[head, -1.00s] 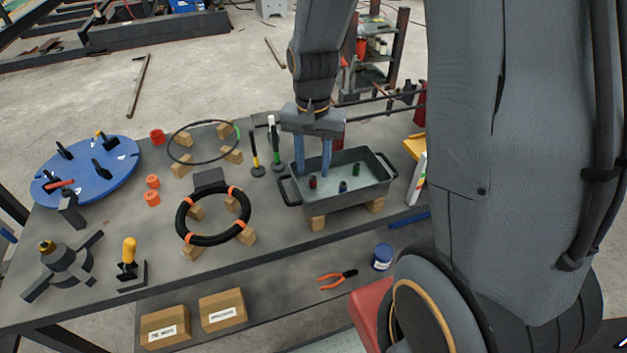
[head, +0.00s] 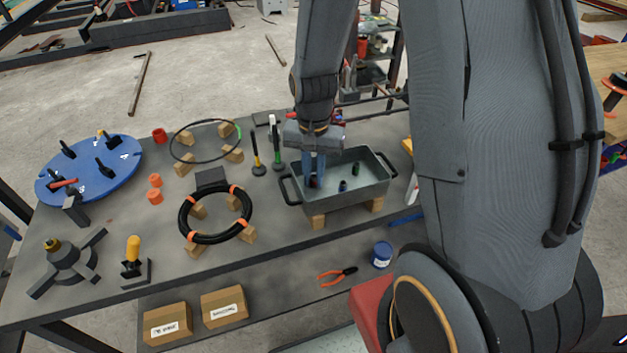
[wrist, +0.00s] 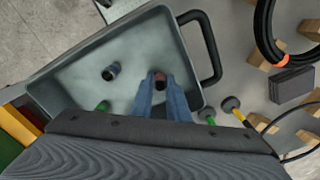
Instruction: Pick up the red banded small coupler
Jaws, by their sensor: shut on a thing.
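The red banded small coupler (wrist: 160,78) is between the tips of my gripper's blue fingers, inside the grey tray (wrist: 70,55). In the head view the coupler is mostly hidden behind the fingers, and my gripper (head: 314,180) reaches down into the left part of the tray (head: 345,203). The fingers are shut on the coupler, which is low, near the tray floor; I cannot tell whether it touches it. A blue banded coupler (head: 343,186) and a green banded coupler (head: 356,168) stand in the tray to the right. In the wrist view the blue one (wrist: 111,71) is left of the fingers.
The tray has raised walls and end handles, and rests on wood blocks (head: 317,221). A black ring with orange bands (head: 184,220) lies to the left. Upright tools (head: 256,160) stand close to the tray's left. A blue round plate (head: 85,180) is at far left.

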